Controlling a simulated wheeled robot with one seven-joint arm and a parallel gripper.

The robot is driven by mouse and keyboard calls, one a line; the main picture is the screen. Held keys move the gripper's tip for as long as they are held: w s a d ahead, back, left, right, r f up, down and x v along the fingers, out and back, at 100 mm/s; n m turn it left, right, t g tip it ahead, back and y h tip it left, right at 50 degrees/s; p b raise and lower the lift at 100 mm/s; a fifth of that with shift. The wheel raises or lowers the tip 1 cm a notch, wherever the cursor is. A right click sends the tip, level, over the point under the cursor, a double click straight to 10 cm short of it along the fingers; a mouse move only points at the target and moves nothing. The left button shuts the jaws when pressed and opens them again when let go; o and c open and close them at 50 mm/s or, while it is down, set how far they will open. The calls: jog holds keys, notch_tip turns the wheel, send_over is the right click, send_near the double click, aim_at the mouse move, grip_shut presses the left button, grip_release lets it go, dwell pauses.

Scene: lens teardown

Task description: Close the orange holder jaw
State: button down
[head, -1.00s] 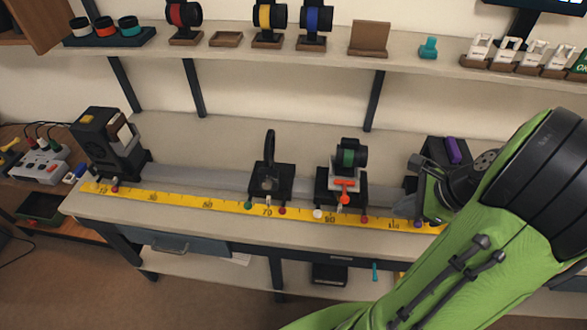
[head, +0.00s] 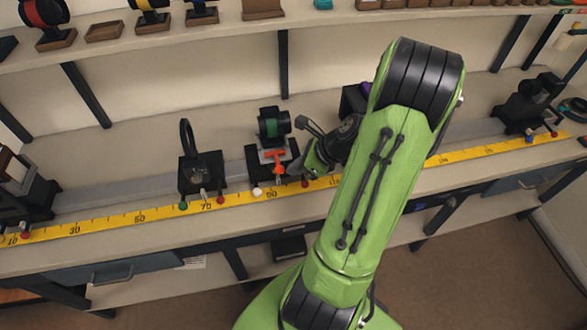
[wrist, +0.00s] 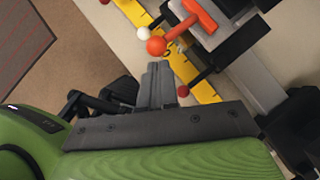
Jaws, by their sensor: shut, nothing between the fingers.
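The orange holder jaw (head: 277,160) is on a black carriage on the bench rail. It also shows in the wrist view as an orange T-shaped piece (wrist: 200,15) with a round orange knob (wrist: 156,46) at its near end. A black lens barrel with a green band (head: 272,126) sits in the holder above it. My gripper (wrist: 160,72) is shut and empty. Its fingertips are just short of the orange knob in the wrist view; whether they touch it I cannot tell. In the head view my gripper (head: 300,170) is right of the holder, partly hidden by my arm.
A yellow scale (head: 130,217) runs along the bench front. A white ball knob (wrist: 143,34) and a red ball knob (wrist: 183,91) flank the orange knob. A black ring holder (head: 200,170) stands to the left. A shelf with lenses is above.

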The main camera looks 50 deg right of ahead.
aim_at(278, 161)
jog(key=shift+w+a, duration=0.15)
jog(key=shift+w, duration=0.2)
jog(key=shift+w+d+p, duration=0.8)
jog(key=shift+w+p, duration=0.25)
jog(key=shift+w, duration=0.05)
